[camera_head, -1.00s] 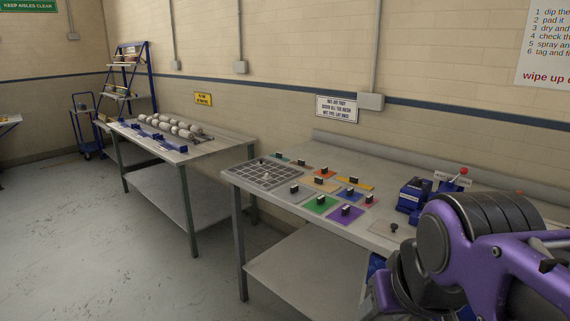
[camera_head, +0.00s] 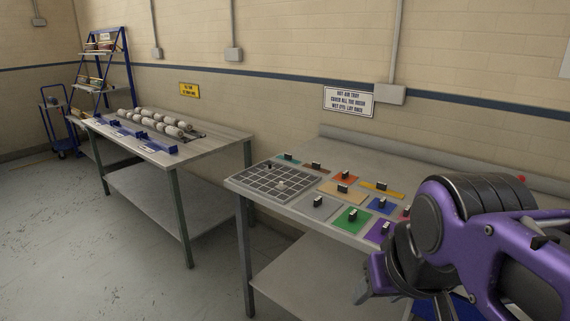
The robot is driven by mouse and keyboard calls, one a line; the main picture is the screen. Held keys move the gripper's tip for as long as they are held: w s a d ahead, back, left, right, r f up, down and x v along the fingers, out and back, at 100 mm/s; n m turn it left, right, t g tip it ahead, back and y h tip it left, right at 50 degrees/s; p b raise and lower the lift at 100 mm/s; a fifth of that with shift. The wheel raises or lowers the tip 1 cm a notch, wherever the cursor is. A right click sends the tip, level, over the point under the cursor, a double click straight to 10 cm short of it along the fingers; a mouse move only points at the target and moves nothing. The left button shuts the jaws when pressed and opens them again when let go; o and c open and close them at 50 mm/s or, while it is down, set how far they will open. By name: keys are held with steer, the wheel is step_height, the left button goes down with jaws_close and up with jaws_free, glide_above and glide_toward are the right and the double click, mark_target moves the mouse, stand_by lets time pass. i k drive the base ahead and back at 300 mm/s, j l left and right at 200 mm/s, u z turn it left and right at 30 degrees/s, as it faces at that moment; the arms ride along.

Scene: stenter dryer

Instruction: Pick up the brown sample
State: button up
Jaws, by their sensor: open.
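The brown sample (camera_head: 316,169) is a small flat reddish-brown swatch with a dark upright grip on it. It lies in the back row of samples on the right-hand table (camera_head: 262,201), between a teal and an orange sample. My purple and black arm fills the lower right. The grey end of my gripper (camera_head: 371,281) shows at its lower left, in front of the table edge. It is open, well apart from the brown sample and nearer to the camera. Its fingers are partly hidden and hard to make out.
Several other coloured samples, such as tan (camera_head: 341,196), green (camera_head: 352,218) and purple (camera_head: 380,232), surround it. A grey grid tray (camera_head: 275,182) lies to its left. A second table (camera_head: 218,146) with pale rollers stands further left.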

mark_target(315, 166)
steer(key=i+j, duration=0.4)
steer(key=i+j+z, duration=0.15)
steer(key=i+j, duration=0.25)
steer(key=j, duration=0.15)
steer(key=i+j, duration=0.4)
steer(key=j, duration=0.15)
steer(key=l+z, duration=0.05)
